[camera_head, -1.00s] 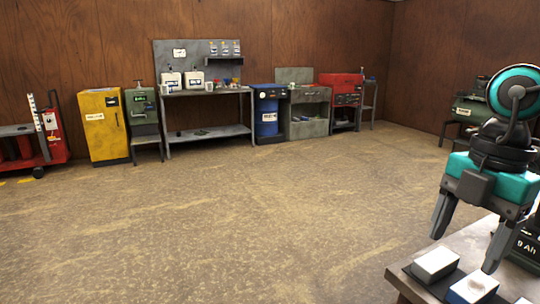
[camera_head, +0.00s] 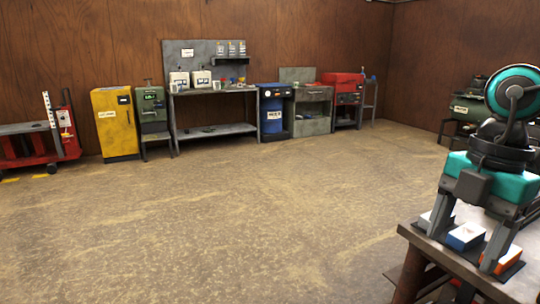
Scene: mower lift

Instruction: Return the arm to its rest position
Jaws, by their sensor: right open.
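My right gripper (camera_head: 461,255), teal and black with grey fingers, hangs at the right side of the head view, pointing down. Its fingers are apart, with nothing seen held in them. Behind and between the fingers, small boxes sit on the table: a white one (camera_head: 426,217), a blue-and-white one (camera_head: 466,236) and an orange-and-white one (camera_head: 507,259). I cannot tell the exact gap between fingertips and boxes. My left gripper is not in view.
The table's (camera_head: 418,240) near corner is at lower right. Wide open floor (camera_head: 220,220) fills the middle. A red cart (camera_head: 40,145), yellow cabinet (camera_head: 115,125), workbench (camera_head: 215,130), blue drum unit (camera_head: 272,115) and red tool chest (camera_head: 345,85) line the back wall.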

